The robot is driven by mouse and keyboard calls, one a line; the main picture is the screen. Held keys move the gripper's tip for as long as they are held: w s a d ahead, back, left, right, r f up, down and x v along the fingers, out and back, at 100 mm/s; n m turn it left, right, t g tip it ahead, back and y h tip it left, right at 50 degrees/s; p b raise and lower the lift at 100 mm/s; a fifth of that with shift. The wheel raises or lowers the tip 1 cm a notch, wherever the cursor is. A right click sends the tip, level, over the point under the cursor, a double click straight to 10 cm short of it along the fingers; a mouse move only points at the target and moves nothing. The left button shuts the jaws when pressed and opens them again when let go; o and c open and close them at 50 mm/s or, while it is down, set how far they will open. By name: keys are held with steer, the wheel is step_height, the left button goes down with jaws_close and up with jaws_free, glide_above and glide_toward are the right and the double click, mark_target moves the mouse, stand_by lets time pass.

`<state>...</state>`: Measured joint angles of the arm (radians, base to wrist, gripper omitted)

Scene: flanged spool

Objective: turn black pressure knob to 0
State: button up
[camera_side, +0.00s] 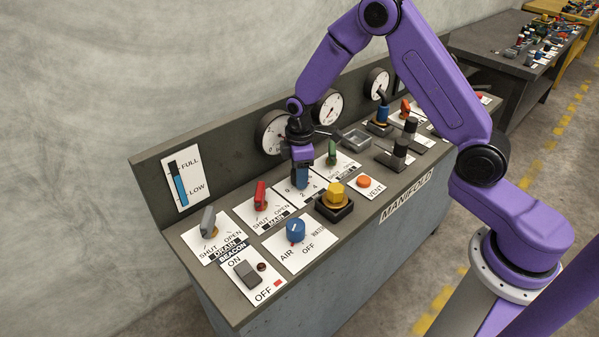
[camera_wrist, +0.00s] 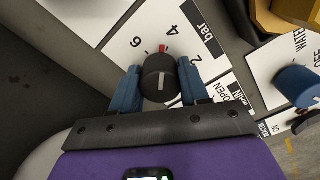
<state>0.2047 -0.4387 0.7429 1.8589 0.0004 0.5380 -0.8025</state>
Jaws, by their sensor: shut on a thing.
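The black pressure knob (camera_wrist: 157,90) is in the wrist view, between my gripper's two blue fingers, which press on it from both sides. A white line runs along its face. A red mark lies at its edge, on the side of the 4 and 6. The knob's white scale plate (camera_wrist: 150,32) shows 6, 4, 2 and the word "bar"; I cannot see the 0 in this view. In the side view my gripper (camera_side: 302,180) is down on the bar scale plate (camera_side: 284,194), where a 0 shows beside the fingers. The fingers hide the knob there.
A yellow knob (camera_side: 335,197) is close in front. A blue air knob (camera_side: 295,230) sits nearer the panel's front. Round gauges (camera_side: 272,133) line the back wall.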

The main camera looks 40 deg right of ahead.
steer(key=m, duration=0.3)
steer(key=shift+s+d+m, duration=0.1)
steer(key=shift+d+m, duration=0.1)
steer(key=shift+m, duration=0.2)
steer(key=m, duration=0.3)
steer(key=shift+m, duration=0.3)
steer(key=m, duration=0.6)
steer(key=shift+s+a, duration=0.1)
steer(key=shift+a, duration=0.05)
steer(key=m, duration=0.6)
steer(key=shift+a+m, duration=0.15)
steer(key=shift+m, duration=0.15)
steer(key=m, duration=0.6)
steer(key=shift+a+m, duration=0.2)
steer(key=shift+m, duration=0.1)
steer(key=shift+a, duration=0.1)
